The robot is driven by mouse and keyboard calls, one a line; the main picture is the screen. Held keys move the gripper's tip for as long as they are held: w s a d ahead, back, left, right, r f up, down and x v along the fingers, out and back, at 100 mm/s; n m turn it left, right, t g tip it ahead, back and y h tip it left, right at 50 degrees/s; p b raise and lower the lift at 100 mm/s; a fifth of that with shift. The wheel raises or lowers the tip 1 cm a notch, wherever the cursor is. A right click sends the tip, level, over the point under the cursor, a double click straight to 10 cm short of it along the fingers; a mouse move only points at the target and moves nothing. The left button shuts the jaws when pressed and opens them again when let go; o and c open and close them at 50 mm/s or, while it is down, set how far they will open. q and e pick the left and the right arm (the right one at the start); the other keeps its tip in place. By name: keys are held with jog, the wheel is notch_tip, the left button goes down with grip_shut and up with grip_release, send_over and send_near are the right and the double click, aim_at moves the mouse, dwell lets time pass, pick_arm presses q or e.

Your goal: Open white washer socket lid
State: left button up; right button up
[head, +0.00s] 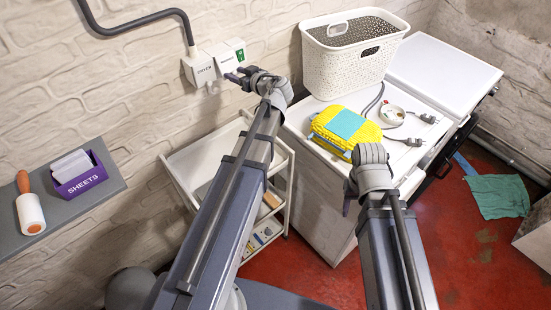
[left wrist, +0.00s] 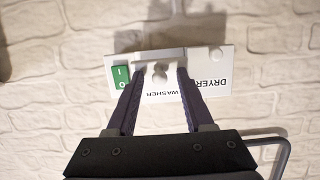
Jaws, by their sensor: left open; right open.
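The white washer socket (head: 228,58) is the right part of a wall box, beside a green switch. In the left wrist view it appears upside down, with its WASHER label and the white lid piece (left wrist: 157,73) between my finger ends. I cannot tell whether the lid is shut or partly raised. My left gripper (head: 238,78) is open, close in front of the box; it also shows in the left wrist view (left wrist: 158,78), its two dark fingers apart and nothing clearly gripped. My right gripper (head: 347,204) is low before the white machine, its fingers mostly hidden by its wrist.
The dryer socket (head: 200,68) adjoins on the left, with a dark conduit above. A white basket (head: 345,70), a yellow folded cloth (head: 362,127) and plugged cords stand on the white machine top (head: 410,108). A white cart (head: 205,153) stands below my left arm.

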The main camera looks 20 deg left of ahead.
pick_arm(q)
jog(key=y+b, duration=0.1)
jog(key=b, duration=0.1)
jog(key=f+t+b, duration=0.1)
jog(key=b, duration=0.1)
jog(key=a+f+y+b, duration=0.1)
jog(key=b, duration=0.2)
jog(key=shift+w+f+t+y, duration=0.15)
jog(key=shift+w+t+y, duration=0.15)
jog(key=v, duration=0.8)
jog(key=s+d+f+m+g+h, duration=0.4)
jog(key=s+d+f+m+h, duration=0.3)
jog(key=d+f, duration=0.5)
jog(key=shift+s+f+g+h, duration=0.35)
jog(key=shift+s+f, duration=0.65)
jog(key=shift+f, duration=0.4)
